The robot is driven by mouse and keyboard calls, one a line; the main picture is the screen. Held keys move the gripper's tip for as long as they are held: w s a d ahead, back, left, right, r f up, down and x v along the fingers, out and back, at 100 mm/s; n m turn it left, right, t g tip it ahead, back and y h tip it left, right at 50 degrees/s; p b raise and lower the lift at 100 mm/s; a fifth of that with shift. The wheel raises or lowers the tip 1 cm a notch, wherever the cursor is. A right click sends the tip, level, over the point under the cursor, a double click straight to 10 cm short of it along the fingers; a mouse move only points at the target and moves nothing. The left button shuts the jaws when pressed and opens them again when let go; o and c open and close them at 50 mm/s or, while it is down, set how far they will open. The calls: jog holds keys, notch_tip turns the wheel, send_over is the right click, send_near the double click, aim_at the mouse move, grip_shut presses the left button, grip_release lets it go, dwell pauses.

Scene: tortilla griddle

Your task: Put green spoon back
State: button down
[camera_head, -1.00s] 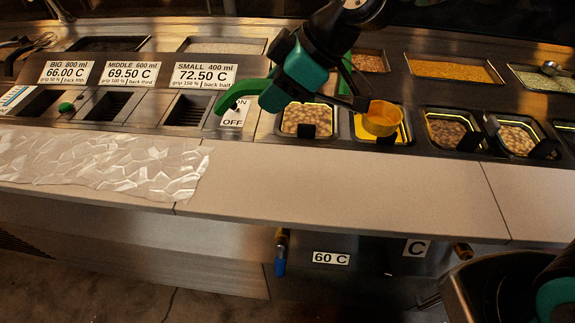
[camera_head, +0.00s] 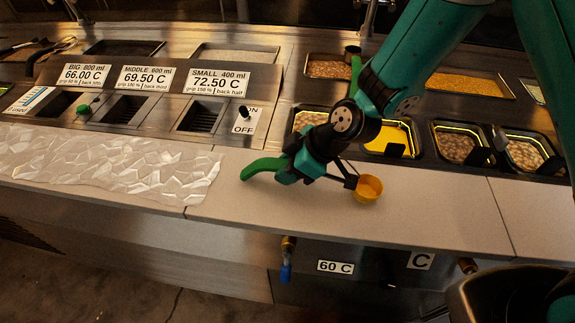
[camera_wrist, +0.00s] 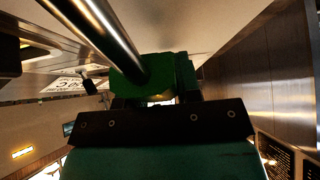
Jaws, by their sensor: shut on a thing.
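The green spoon (camera_head: 262,170) is in my gripper (camera_head: 300,168), over the pale front counter. Its curved green end sticks out to the left in the head view. A yellow cup (camera_head: 368,188), joined by a dark stem, sticks out to the right and moves with it. In the wrist view the green handle (camera_wrist: 180,72) sits at the black jaws, with a shiny metal rod beside it. My gripper is shut on the handle. The exact grip is partly hidden by the wrist. I cannot tell if the cup touches the counter.
Behind are lit wells, one with yellow food (camera_head: 400,136) and several with beans (camera_head: 455,143). A green upright handle (camera_head: 355,72) stands at the back. Slotted bays (camera_head: 200,116) and an ON/OFF sign (camera_head: 247,120) lie left. A clear rippled sheet (camera_head: 110,165) covers the left counter.

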jog(key=c, duration=1.2)
grip_release()
jog(key=shift+f, duration=0.15)
jog(key=shift+c, duration=0.2)
jog(key=o, duration=0.4)
jog(key=shift+o, duration=0.2)
jog(key=shift+r, duration=0.2)
